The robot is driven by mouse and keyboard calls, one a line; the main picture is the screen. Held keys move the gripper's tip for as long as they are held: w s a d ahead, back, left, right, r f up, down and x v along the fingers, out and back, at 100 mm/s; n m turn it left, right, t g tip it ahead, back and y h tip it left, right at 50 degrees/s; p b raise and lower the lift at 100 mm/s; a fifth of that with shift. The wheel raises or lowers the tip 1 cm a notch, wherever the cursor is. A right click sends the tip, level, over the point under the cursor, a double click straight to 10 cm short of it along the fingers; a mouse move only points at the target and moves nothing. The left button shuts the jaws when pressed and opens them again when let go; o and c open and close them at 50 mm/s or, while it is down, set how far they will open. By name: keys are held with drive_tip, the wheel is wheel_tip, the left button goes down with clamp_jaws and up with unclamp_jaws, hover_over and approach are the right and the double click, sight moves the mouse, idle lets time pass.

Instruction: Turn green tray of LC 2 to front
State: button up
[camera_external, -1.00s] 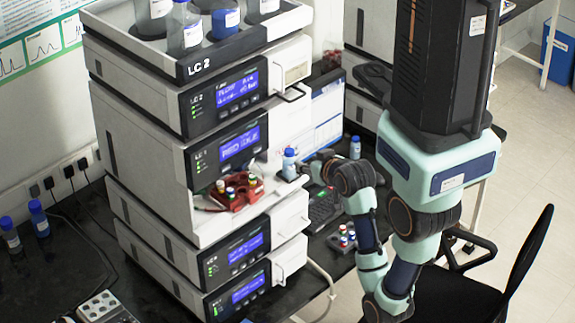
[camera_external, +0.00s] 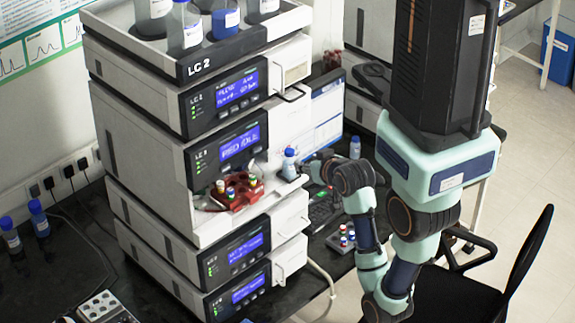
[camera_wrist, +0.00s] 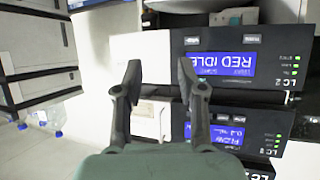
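A red tray (camera_external: 240,192) holding several small capped vials shows at the opening of the middle module of the LC 2 stack (camera_external: 190,160). No green tray is visible. The module's display (camera_external: 239,142) reads RED IDLE; it appears upside down in the wrist view (camera_wrist: 222,65). My gripper (camera_external: 306,164) is to the right of the red tray, apart from it, at about the same height in the picture. In the wrist view my gripper (camera_wrist: 160,78) is open and empty, its two fingers in front of the module's front.
A blue-capped bottle (camera_external: 289,167) shows close to my gripper, between it and the red tray. Another bottle (camera_external: 355,147), a monitor (camera_external: 327,112) and a small vial rack (camera_external: 342,240) are to the right. A black chair (camera_external: 480,285) stands in front.

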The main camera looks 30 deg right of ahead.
clamp_jaws()
idle(1.3)
